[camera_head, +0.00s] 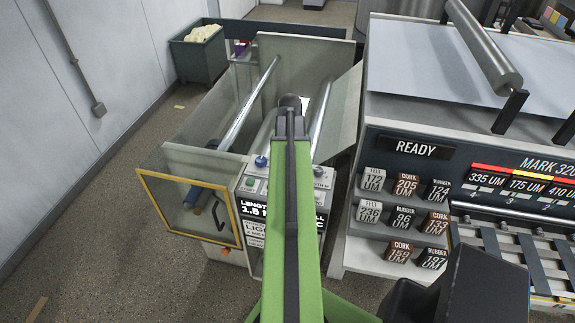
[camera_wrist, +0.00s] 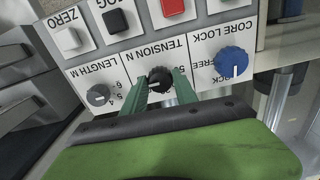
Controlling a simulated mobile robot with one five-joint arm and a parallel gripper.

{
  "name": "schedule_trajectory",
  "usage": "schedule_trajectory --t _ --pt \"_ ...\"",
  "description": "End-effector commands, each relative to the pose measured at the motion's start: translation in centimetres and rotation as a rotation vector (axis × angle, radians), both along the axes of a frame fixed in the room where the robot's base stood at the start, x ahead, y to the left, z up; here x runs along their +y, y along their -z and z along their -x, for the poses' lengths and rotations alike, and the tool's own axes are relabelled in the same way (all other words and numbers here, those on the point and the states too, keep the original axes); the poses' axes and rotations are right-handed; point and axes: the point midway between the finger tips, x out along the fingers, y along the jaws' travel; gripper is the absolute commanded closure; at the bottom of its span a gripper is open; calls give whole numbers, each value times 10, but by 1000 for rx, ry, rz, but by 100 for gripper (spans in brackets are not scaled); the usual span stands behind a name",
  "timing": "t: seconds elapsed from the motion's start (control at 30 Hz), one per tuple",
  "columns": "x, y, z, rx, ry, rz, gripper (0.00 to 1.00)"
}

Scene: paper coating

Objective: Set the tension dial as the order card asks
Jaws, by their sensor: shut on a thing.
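The tension dial (camera_wrist: 158,86) is a black knob with a white pointer, under the upside-down label TENSION N in the wrist view. The green fingers of my gripper (camera_wrist: 160,78) are on both sides of it and shut on it. Its scale is partly covered by the fingers. In the head view my arm hides the dial and much of the control panel (camera_head: 252,186). A black sign (camera_head: 252,210) below the panel reads LENGTH 1.5, partly hidden. I cannot make out a tension value or identify the order card.
A grey LENGTH M knob (camera_wrist: 98,95) and a blue CORE LOCK knob (camera_wrist: 232,62) flank the dial. White (camera_wrist: 67,39), black (camera_wrist: 115,20) and red (camera_wrist: 172,8) buttons sit close by. A yellow-framed guard (camera_head: 190,208) stands left; a machine reading READY (camera_head: 415,149) stands right.

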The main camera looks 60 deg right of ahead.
Motion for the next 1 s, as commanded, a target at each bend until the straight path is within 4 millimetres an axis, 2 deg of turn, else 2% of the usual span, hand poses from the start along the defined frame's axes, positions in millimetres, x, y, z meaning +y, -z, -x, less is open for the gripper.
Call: schedule_trajectory --t 0.27,0.3,0.43,0.77,0.87,1.0 --pt "-2 0 5 10 5 5 100" --pt "-2 0 5 10 5 5 60" --pt "-2 0 4 8 4 4 44" --pt "-1 -2 2 6 1 3 44" --pt "-1 -9 2 6 1 3 44" --pt "0 -30 2 6 1 3 44"
